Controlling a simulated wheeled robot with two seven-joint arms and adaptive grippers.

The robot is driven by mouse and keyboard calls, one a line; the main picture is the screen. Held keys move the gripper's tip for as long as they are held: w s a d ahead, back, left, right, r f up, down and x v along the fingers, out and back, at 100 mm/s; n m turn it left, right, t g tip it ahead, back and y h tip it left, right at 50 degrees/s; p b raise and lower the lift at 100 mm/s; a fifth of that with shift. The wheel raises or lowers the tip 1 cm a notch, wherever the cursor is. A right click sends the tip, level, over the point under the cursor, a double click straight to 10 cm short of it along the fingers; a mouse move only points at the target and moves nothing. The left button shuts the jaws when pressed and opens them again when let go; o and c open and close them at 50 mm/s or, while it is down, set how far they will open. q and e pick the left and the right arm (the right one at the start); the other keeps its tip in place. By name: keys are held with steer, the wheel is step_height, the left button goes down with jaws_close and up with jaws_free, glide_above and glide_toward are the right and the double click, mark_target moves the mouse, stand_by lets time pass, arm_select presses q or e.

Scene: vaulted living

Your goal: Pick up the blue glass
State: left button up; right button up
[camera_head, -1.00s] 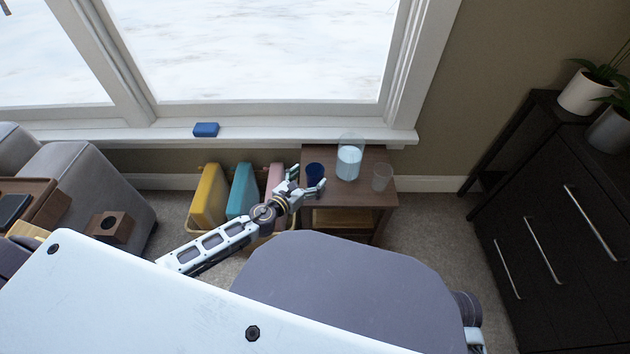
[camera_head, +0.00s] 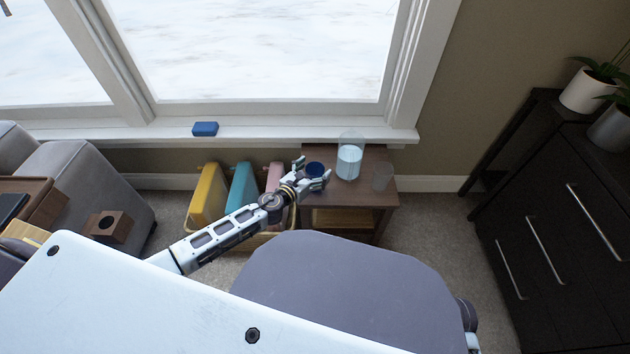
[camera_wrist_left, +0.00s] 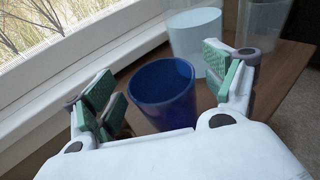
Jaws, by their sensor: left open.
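The blue glass (camera_head: 315,168) stands upright on a small brown side table (camera_head: 376,199), near its left edge. My left gripper (camera_head: 315,170) is open around the glass, with one finger on each side. In the left wrist view the blue glass (camera_wrist_left: 163,92) sits between the green-padded fingers of my left gripper (camera_wrist_left: 160,92). A gap shows between the glass and the pads on both sides. The lower front of the glass is hidden by the gripper's body in that view. My right gripper is not in view.
A pitcher of pale liquid (camera_head: 349,160) stands close right of the glass, and a clear glass (camera_head: 382,177) farther right. The window sill (camera_head: 270,133) runs behind, with a blue block (camera_head: 205,129) on it. Yellow (camera_head: 207,197), teal and pink items stand left of the table.

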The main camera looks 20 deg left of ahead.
arm_select(q)
steer(key=shift+w+d, duration=0.1)
steer(key=shift+w, duration=0.15)
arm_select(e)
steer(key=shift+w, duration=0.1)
arm_select(q)
steer(key=shift+c, duration=0.4)
steer(key=c, duration=1.5)
steer(key=shift+r, duration=0.2)
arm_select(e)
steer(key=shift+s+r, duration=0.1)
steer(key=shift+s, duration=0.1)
arm_select(q)
steer(key=shift+r+p, duration=0.45)
step_height(320, 180, up, 9)
steer(key=p, duration=0.5)
steer(key=shift+f+p, duration=0.2)
steer(key=shift+p, duration=0.15)
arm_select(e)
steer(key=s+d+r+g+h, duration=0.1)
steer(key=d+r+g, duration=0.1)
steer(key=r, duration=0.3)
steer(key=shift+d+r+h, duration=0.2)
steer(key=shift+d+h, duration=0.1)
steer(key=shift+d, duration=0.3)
